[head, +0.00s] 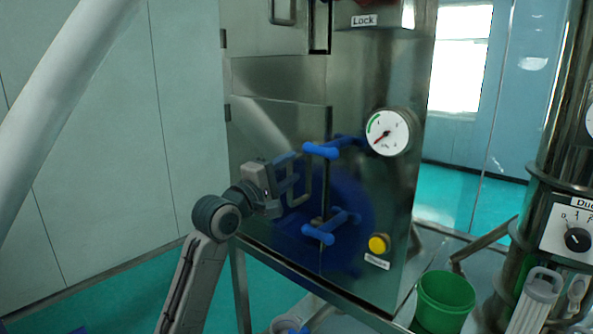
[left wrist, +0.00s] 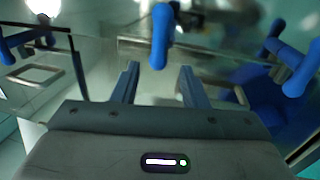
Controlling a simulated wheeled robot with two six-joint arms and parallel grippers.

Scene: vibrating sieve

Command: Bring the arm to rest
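My left gripper (head: 293,179) is in front of the steel cabinet's lower door (head: 262,123), beside a metal pull handle (head: 324,186) and blue T-shaped clamps (head: 322,150) (head: 318,234). In the left wrist view its two fingers (left wrist: 160,82) stand apart with nothing between them. A blue clamp knob (left wrist: 161,35) shows beyond the fingertips. Whether the gripper touches the handle or a clamp cannot be told. My right gripper does not show clearly in either view.
A pressure gauge (head: 388,132) and a yellow button (head: 378,244) are on the cabinet front. A green bucket (head: 444,301) stands at the lower right. A steel column with a dial panel (head: 570,229) is at the far right. Open floor (head: 185,287) lies left of the cabinet.

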